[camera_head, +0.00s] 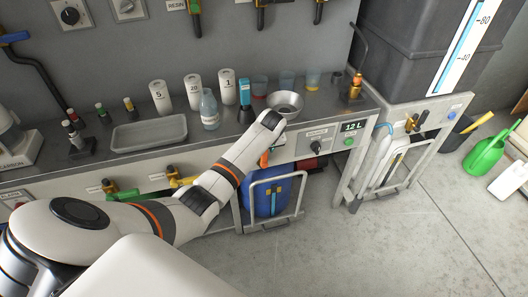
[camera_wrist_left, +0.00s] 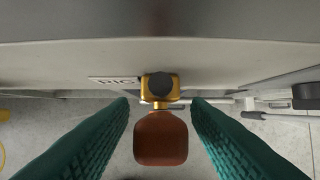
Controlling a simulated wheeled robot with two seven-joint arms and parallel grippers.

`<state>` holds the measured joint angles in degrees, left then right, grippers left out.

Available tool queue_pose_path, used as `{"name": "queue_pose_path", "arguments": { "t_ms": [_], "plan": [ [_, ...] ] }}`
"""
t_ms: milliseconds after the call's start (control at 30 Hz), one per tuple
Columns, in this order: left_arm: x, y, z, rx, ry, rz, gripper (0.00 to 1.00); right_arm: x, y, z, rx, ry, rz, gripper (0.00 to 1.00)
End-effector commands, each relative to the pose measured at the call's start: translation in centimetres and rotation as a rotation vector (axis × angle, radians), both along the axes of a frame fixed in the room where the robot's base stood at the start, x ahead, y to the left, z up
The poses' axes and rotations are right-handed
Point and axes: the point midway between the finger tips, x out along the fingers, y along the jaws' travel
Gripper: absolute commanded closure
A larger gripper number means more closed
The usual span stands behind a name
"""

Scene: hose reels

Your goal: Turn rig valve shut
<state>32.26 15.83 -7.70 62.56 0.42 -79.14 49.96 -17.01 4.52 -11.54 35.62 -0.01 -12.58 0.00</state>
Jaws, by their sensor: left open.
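The rig valve has a brass body with a dark round cap (camera_wrist_left: 160,87), mounted at the counter's front edge beside a label reading RIG (camera_wrist_left: 112,82). Its orange-brown lever (camera_wrist_left: 160,138) points toward the bottom of the left wrist view. My left gripper (camera_wrist_left: 160,103) is open, with one teal finger on each side of the lever and a visible gap on both sides. In the head view my left arm reaches to the counter front, where its wrist hides most of the valve; a bit of orange (camera_head: 264,159) shows beside it. My right gripper is not in view.
A metal funnel bowl (camera_head: 286,103), cups and white canisters (camera_head: 194,92) stand on the counter above. A grey tray (camera_head: 150,132) lies left. A blue drum (camera_head: 268,195) sits below in a white frame. Other valves with green and yellow levers (camera_head: 180,178) are left along the front.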

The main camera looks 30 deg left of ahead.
Motion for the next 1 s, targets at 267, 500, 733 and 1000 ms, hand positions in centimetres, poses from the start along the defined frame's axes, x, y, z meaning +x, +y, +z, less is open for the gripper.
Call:
{"name": "queue_pose_path", "arguments": {
  "t_ms": [267, 500, 733, 1000],
  "plan": [
    [0.32, 0.36, -1.1, 0.0, -0.001, 0.0, 0.56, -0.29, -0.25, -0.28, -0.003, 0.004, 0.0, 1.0],
    [0.3, 0.36, -1.08, 0.0, -0.001, 0.0, 0.68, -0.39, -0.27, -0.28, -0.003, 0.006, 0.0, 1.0],
    [0.28, 0.35, -1.09, -0.001, -0.001, 0.0, 1.0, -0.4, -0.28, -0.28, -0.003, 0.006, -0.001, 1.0],
    [0.01, 0.29, -0.96, 0.006, 0.007, -0.001, 1.0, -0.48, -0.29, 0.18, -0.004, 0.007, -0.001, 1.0]
  ]
}}
